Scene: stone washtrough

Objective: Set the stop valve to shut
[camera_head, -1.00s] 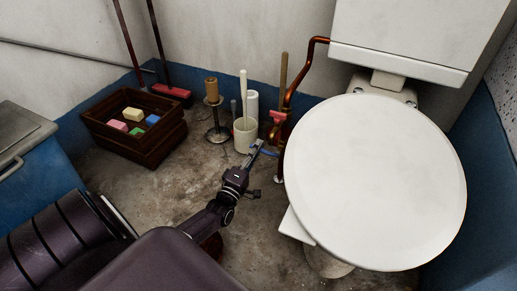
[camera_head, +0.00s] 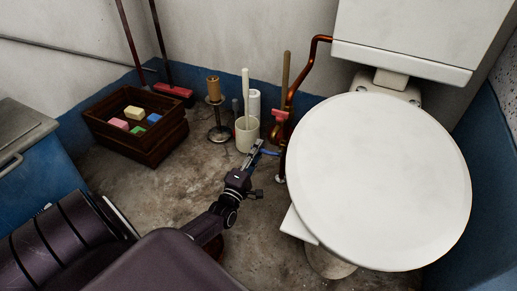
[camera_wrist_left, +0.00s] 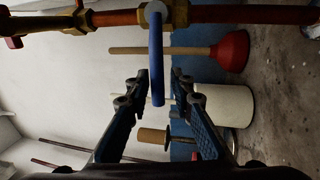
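The stop valve has a blue lever (camera_wrist_left: 156,62) on a brass body (camera_wrist_left: 180,14) in a copper pipe (camera_wrist_left: 255,14). In the left wrist view the lever stands crosswise to the pipe. In the head view the lever (camera_head: 270,153) shows small beside the toilet seat. My left gripper (camera_head: 258,147) is open at the lever. In the left wrist view its two fingertips (camera_wrist_left: 157,86) stand on either side of the lever, with a gap visible on each side. How deep the lever sits between them is hard to tell. My right gripper is not in view.
The toilet (camera_head: 380,180) stands close on the right. Behind the gripper are a white brush holder (camera_head: 247,134), a plunger (camera_wrist_left: 230,50) and a paper stand (camera_head: 218,132). A wooden crate (camera_head: 150,150) with colored blocks is at the left. Some floor between is clear.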

